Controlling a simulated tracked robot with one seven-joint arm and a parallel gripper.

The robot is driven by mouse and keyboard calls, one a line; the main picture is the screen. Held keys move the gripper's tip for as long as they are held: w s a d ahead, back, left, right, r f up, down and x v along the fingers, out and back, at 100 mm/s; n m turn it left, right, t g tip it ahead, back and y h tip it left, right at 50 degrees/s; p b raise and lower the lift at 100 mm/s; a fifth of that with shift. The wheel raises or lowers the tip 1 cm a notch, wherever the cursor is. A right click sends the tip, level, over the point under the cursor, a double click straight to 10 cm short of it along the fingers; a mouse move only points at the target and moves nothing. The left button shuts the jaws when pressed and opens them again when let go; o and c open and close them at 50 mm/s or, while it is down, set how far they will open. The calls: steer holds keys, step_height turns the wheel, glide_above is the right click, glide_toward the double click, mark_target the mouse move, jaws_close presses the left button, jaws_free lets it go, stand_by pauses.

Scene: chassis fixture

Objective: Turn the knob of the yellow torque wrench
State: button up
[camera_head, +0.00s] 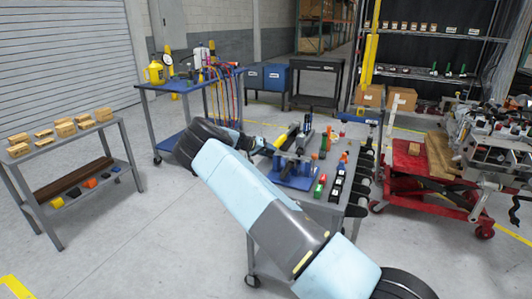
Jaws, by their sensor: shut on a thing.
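A yellow bar with dark parts, seemingly the yellow torque wrench (281,140), lies at the left of the blue fixture (296,178) on the middle cart. My gripper (268,149) is at its near left end, shut on it. The fingers are small and partly hidden by my light blue arm, which crosses the middle of the camera_head view. The knob is too small and covered to make out, and I cannot tell how far it is turned.
The middle cart (318,208) also carries dark bars, a green-and-red item (320,185) and orange pieces. A table with wooden blocks (62,128) stands left, a tool cart (190,84) behind, a red lift cart (408,160) right. Open floor lies front left.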

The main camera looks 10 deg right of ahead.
steer(key=n+h, duration=0.1)
steer(key=n+g+h, duration=0.1)
steer(key=h, duration=0.1)
steer(key=shift+d+f, duration=0.15)
steer(key=shift+f, duration=0.2)
steer(key=n+h, duration=0.1)
steer(key=h, duration=0.1)
steer(key=n+h, duration=0.1)
steer(key=n, duration=0.1)
steer(key=shift+f+h, duration=0.2)
steer(key=shift+h, duration=0.2)
steer(key=shift+n, duration=0.3)
steer(key=o, duration=1.1)
steer(key=shift+w, duration=0.1)
steer(key=shift+c, duration=0.2)
steer(key=shift+a, duration=0.2)
steer(key=s+a, duration=0.2)
steer(key=a, duration=1.1)
steer(key=shift+a+f, duration=0.15)
steer(key=shift+a, duration=0.05)
